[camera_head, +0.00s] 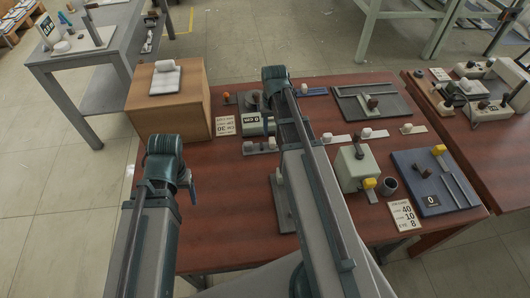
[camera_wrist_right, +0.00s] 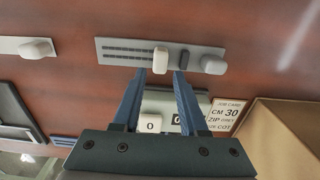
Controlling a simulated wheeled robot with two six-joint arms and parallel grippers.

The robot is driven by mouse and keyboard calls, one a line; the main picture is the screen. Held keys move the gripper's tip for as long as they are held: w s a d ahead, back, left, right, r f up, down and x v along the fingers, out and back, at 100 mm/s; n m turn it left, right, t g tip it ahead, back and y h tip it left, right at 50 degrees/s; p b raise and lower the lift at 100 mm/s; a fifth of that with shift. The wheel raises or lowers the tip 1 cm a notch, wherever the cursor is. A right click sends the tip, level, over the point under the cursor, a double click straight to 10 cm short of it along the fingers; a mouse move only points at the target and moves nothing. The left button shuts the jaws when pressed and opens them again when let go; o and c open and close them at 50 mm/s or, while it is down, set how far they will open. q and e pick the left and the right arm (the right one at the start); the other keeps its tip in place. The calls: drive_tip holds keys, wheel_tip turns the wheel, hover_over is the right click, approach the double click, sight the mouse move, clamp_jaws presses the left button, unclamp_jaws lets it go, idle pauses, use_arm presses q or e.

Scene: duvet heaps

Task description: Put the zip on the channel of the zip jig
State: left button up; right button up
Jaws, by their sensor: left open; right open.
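In the right wrist view, a flat grey strip (camera_wrist_right: 120,54) with two dark rows along it lies on the table. It bears a white block (camera_wrist_right: 160,60), a dark block and a rounded white knob (camera_wrist_right: 213,65). I cannot tell surely whether it is the zip or part of the jig. My right gripper (camera_wrist_right: 161,82) is open, its blue fingertips on either side of the white block; contact is unclear. In the head view my right arm hides most of that gripper.
A wooden box (camera_head: 170,105) is at the table's left. A dark grooved board (camera_head: 390,103), a blue board (camera_head: 418,170) and a pale machine (camera_head: 352,170) stand at the right.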

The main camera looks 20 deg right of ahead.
sight(272, 140)
use_arm(q)
drive_tip(key=shift+f, duration=0.25)
use_arm(e)
drive_tip(key=shift+f, duration=0.25)
use_arm(q)
wheel_tip(272, 140, down, 5)
drive_tip(key=b, duration=0.5)
drive_tip(key=shift+f, duration=0.1)
use_arm(e)
drive_tip(key=f, duration=0.5)
drive_tip(key=shift+s+f, duration=0.15)
drive_tip(key=shift+s, duration=0.05)
clamp_jaws()
